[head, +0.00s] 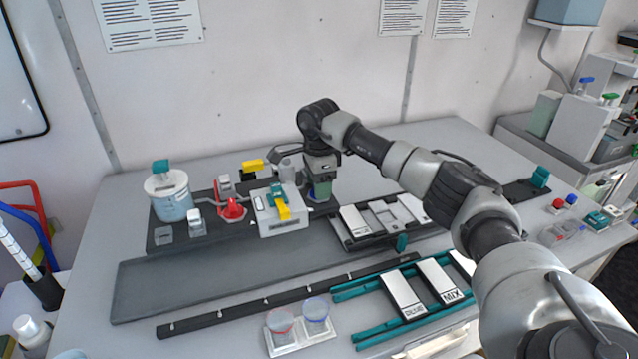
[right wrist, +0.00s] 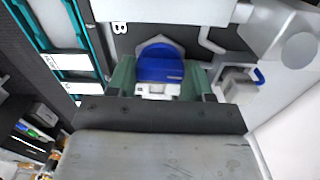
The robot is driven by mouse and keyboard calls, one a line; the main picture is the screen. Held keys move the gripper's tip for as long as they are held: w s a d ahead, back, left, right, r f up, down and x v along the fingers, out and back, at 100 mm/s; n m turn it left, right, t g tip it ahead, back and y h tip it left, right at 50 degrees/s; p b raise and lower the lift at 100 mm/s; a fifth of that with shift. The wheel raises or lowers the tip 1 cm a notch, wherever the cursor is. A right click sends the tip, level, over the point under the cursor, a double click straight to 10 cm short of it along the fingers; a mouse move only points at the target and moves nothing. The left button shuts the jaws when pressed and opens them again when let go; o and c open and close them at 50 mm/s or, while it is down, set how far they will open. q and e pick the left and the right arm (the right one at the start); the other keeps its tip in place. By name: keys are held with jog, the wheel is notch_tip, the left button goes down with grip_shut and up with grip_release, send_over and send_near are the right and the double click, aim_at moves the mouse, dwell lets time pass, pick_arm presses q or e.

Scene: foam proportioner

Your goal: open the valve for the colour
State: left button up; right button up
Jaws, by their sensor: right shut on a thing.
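My right gripper (head: 319,193) points down at the right end of the dark base plate that carries the dispensing parts. In the right wrist view its two green fingers (right wrist: 160,84) stand on either side of a blue valve handle (right wrist: 160,62) and are shut on it. A white letter B is printed on the dark plate beside that valve. In the head view the blue valve is mostly hidden behind the gripper. A red valve (head: 232,209) stands further left on the same plate, clear of the gripper. My left gripper is not in view.
A grey box with a yellow lever (head: 284,212) stands just left of the gripper. A pale blue tub (head: 171,201) is at the plate's left end. Teal rails with labelled white cards (head: 403,294) and two cups (head: 280,322) (head: 315,310) are in front. The grey mat (head: 190,280) is bare.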

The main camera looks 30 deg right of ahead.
jog(key=m, duration=0.3)
jog(key=shift+r+m, duration=0.1)
jog(key=shift+m, duration=0.3)
jog(key=m, duration=0.9)
jog(key=shift+w+m, duration=0.1)
jog(key=shift+m, duration=2.1)
jog(key=shift+d+r, duration=0.1)
jog(key=o, duration=0.9)
jog(key=shift+o, duration=0.2)
notch_tip(320, 180, up, 11)
jog(key=b, duration=0.2)
jog(key=shift+f, duration=0.2)
jog(key=shift+f, duration=0.1)
